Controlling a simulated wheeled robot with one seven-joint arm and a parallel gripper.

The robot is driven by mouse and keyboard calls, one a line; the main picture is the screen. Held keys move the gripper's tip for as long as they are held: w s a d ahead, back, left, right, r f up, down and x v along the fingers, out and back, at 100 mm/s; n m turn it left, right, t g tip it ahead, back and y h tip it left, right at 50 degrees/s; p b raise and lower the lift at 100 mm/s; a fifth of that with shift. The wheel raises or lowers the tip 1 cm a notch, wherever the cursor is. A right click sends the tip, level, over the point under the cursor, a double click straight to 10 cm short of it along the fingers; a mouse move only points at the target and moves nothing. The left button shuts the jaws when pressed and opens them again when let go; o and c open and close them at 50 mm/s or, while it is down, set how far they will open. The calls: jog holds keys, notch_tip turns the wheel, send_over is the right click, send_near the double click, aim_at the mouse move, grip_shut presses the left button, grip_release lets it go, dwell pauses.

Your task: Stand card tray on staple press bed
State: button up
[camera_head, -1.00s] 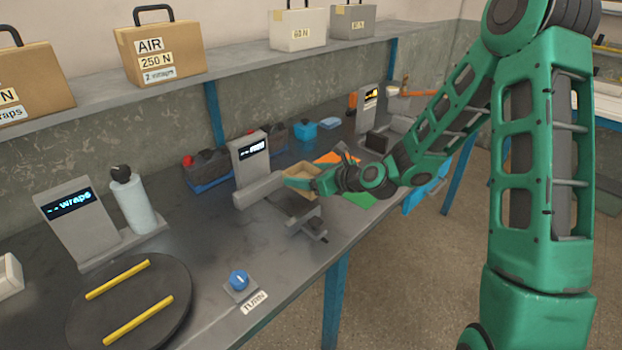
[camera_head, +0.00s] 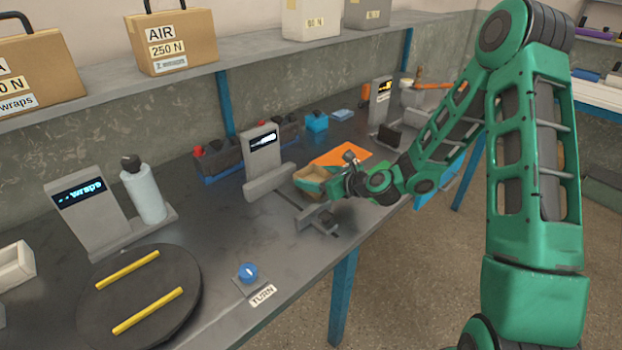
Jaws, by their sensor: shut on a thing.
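The card tray (camera_head: 309,174) is a small tan open tray in the middle of the head view. My gripper (camera_head: 326,186) is shut on its right side, and its fingers and wrist hide part of the tray. The staple press (camera_head: 263,146) is a grey unit with a lit display and a thick bar in front. The tray is just right of that bar, above and behind the low grey bed part (camera_head: 316,216). I cannot tell whether the tray touches the bed.
An orange sheet (camera_head: 342,156) lies behind my gripper, and a blue box (camera_head: 316,121) stands further back. The bench front edge is close by.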

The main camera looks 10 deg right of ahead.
jog(key=shift+f, duration=0.1)
jog(key=o, duration=0.8)
jog(key=shift+o, duration=1.2)
jog(key=shift+a, duration=0.15)
